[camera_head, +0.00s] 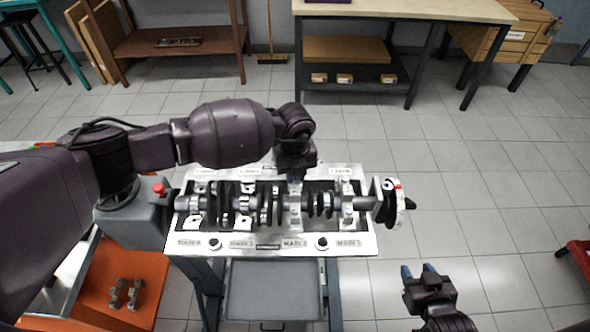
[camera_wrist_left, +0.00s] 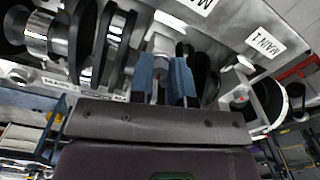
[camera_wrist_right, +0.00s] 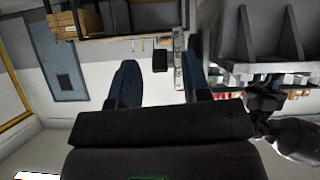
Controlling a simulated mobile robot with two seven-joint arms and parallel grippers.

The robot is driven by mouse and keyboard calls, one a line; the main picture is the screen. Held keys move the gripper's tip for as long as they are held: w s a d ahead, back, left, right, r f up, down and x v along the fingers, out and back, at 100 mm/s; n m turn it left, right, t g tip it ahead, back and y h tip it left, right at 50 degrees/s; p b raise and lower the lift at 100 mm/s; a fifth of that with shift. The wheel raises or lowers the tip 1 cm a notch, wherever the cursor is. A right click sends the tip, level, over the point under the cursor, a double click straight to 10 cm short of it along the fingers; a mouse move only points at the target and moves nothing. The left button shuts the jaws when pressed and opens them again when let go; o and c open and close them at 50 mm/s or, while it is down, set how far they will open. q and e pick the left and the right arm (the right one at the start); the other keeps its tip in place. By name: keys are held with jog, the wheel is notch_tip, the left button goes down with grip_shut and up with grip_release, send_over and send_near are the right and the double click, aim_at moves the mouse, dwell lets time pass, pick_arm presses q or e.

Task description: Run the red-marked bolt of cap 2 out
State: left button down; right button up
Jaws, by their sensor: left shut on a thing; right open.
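The engine block (camera_head: 355,240) lies on a stand with the crankshaft (camera_head: 265,205) along it. Cap 2 (camera_head: 295,208) is the silver cap in line with the MAIN 2 label. My left gripper (camera_head: 297,178) points down at its far end. In the left wrist view its blue fingers (camera_wrist_left: 164,82) are closed around a small bolt head (camera_wrist_left: 160,90) with a reddish spot. The bolt's shank is hidden. My right gripper (camera_head: 419,270) is open and empty, off the block's right front; its spread fingers (camera_wrist_right: 158,85) show in the right wrist view.
Other silver caps (camera_head: 347,203) sit along the crankshaft. A round flange (camera_head: 392,202) juts out at the block's right end. A grey box with a red button (camera_head: 158,188) stands left. Two metal parts (camera_head: 125,293) lie on an orange surface (camera_head: 90,300).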

pick_arm(q)
jog(key=n, duration=0.3)
jog(key=n+p, duration=0.1)
jog(key=n, duration=0.2)
jog(key=shift+s+a+f+n+p, duration=0.1)
jog(key=shift+s+a+n+p, duration=0.05)
jog(key=shift+n+p, duration=0.15)
jog(key=n, duration=0.3)
jog(key=n+p, duration=0.1)
jog(key=n, duration=0.2)
jog(key=shift+s+f, duration=0.15)
jog(key=c, duration=1.1)
grip_release()
jog(key=shift+o, duration=0.2)
